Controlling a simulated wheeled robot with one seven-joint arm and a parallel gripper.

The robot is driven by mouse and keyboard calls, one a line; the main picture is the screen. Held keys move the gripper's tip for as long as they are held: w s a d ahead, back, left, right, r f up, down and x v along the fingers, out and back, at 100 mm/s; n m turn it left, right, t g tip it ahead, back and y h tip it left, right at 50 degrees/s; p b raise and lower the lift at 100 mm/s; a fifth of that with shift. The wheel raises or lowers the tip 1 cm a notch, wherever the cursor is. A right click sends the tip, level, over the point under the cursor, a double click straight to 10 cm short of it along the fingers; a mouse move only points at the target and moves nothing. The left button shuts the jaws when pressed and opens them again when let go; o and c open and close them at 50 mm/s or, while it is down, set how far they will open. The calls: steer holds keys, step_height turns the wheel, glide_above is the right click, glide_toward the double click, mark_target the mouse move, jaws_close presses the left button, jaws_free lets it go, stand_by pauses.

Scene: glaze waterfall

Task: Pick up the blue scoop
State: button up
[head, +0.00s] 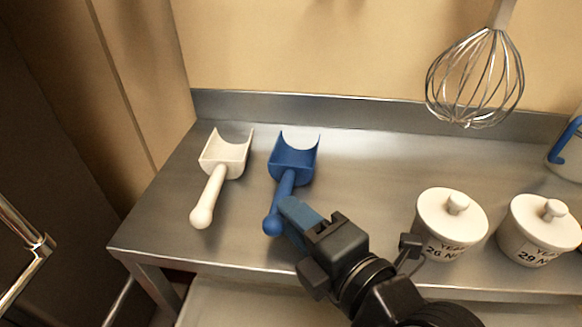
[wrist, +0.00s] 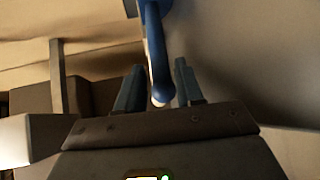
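The blue scoop (head: 293,160) lies on the steel table, its bowl toward the wall and its handle toward the front edge. In the wrist view its blue handle (wrist: 155,50) comes down from the top, with the rounded end between my two fingers. My gripper (head: 291,208) is at the handle end, its blue fingers beside the handle. In the wrist view my gripper (wrist: 158,82) is open, with gaps visible on both sides of the handle. Whether a finger touches the handle is unclear. The bowl is mostly out of the wrist view.
A white scoop (head: 222,165) lies left of the blue one on the steel table (head: 370,160). Two lidded white pots (head: 450,222) (head: 540,228) stand to the right. A whisk (head: 475,80) hangs at the upper right. A blue-handled container (head: 568,150) is at the right edge.

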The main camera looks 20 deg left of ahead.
mark_target(289, 180)
steer(key=x, duration=0.3)
steer(key=shift+w+a, duration=0.1)
steer(key=shift+w, duration=0.05)
jaws_close()
